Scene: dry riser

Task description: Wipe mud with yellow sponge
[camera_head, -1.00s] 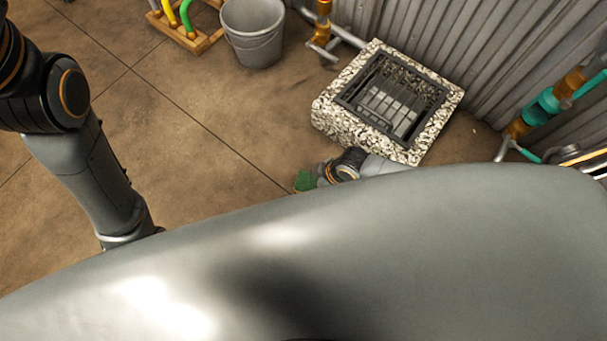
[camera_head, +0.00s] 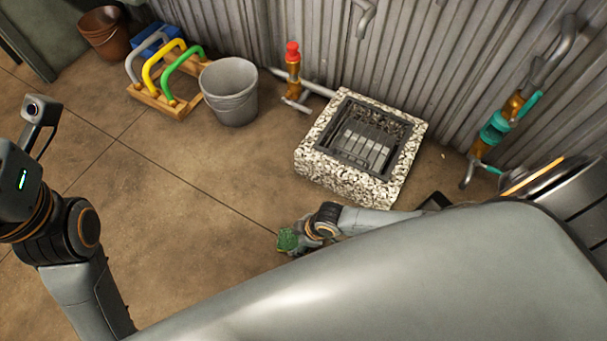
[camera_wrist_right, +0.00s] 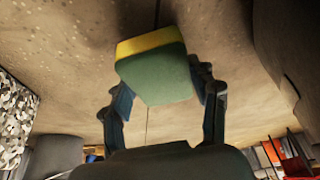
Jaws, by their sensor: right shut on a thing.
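A yellow and green sponge (camera_wrist_right: 152,70) is held between the two fingers of my right gripper (camera_wrist_right: 160,88) in the right wrist view. Its green side faces the camera and its yellow layer shows along the top edge. In the head view the right gripper (camera_head: 312,231) is low over the brown floor, in front of the stone-edged drain, with the green of the sponge (camera_head: 287,240) at its tip. I cannot tell whether the sponge touches the floor. I cannot make out a distinct mud patch. My left arm shows at the left, but its fingers are out of view.
A speckled stone drain box (camera_head: 310,168) with a metal grate stands behind the right gripper. A grey bucket (camera_head: 229,92), a wooden rack (camera_head: 160,98) with coloured handles and brown pots (camera_head: 103,32) stand farther back. Pipes run along the corrugated wall (camera_head: 400,60). The floor at centre left is clear.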

